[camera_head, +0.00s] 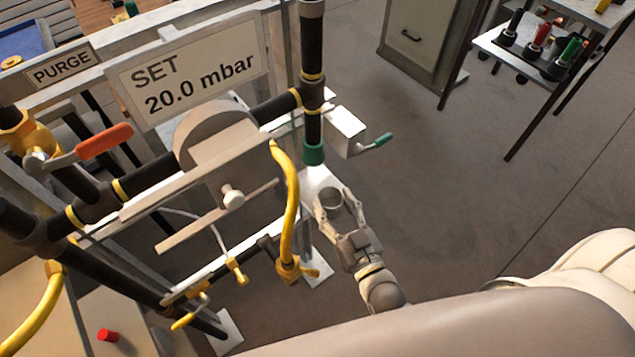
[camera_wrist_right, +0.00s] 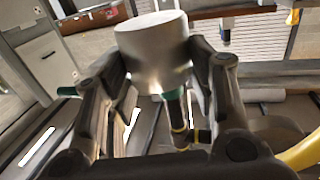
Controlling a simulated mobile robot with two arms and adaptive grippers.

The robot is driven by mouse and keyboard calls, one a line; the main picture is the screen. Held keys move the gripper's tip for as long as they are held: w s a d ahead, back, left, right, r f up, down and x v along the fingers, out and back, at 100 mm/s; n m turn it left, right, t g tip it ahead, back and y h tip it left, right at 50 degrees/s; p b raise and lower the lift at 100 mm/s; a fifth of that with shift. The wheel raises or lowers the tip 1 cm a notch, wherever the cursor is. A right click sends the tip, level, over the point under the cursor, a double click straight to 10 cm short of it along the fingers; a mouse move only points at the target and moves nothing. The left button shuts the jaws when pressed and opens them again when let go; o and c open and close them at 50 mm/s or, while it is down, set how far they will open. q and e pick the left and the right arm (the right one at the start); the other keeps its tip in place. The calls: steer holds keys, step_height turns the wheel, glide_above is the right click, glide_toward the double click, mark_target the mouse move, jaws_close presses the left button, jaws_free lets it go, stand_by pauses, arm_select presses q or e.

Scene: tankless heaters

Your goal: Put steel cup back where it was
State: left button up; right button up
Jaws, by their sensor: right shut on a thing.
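The steel cup (camera_head: 331,198) is between the fingers of my right gripper (camera_head: 338,203), below the green-ended black vertical pipe. In the right wrist view the cup (camera_wrist_right: 155,52) is a plain grey cylinder with a finger on each side, and my right gripper (camera_wrist_right: 158,75) is shut on it. The cup is held above the floor near a white foot plate; the head view does not show clearly how high. My left gripper is not in view.
A pipe frame with black pipes, a yellow hose (camera_head: 288,200) and a "SET 20.0 mbar" sign (camera_head: 190,75) stands left of the gripper. A green-handled grey box (camera_head: 345,128) juts out above it. Open grey floor (camera_head: 440,190) lies to the right.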

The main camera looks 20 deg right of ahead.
mark_target(325, 189)
steer(key=w, duration=0.3)
steer(key=w+b, duration=0.1)
steer(key=shift+w+a, duration=0.25)
steer(key=shift+w, duration=0.7)
steer(key=w+b, duration=0.2)
steer(key=w+f, duration=0.1)
steer(key=shift+w+a+b, duration=0.2)
steer(key=shift+a+b, duration=0.05)
steer(key=shift+b, duration=0.15)
steer(key=shift+f+b, duration=0.3)
steer(key=shift+b, duration=0.05)
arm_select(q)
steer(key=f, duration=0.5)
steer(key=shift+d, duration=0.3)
arm_select(e)
steer(key=shift+s, duration=0.1)
steer(key=shift+r, duration=0.1)
steer(key=o, duration=0.7)
steer(key=shift+f, duration=0.25)
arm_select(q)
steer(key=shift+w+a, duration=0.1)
arm_select(e)
steer(key=o, duration=0.5)
